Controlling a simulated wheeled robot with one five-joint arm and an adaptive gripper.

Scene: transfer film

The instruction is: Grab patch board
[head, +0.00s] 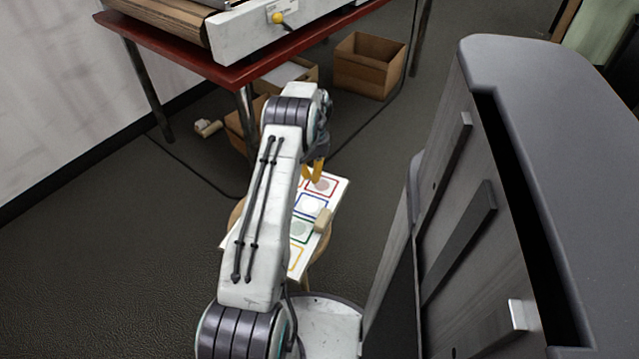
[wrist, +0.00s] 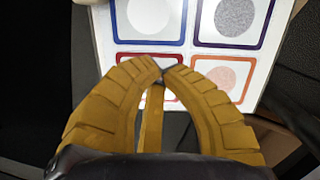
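The patch board (head: 301,231) is a flat white board with coloured square outlines in red, blue, green and yellow. It lies on a round wooden stool (head: 236,214), partly hidden behind my arm. My gripper (head: 316,178) has yellow fingers and is over the far end of the board. In the wrist view the board (wrist: 151,15) fills the upper middle, with circles inside its outlines. There the curved fingertips (wrist: 162,72) meet in front of it with nothing seen between them.
A grey cabinet (head: 545,150) stands close on the right. A red-topped table (head: 235,72) with a machine on it is at the back. Cardboard boxes (head: 370,68) and a cable lie beneath and near it. The floor at left is mostly clear.

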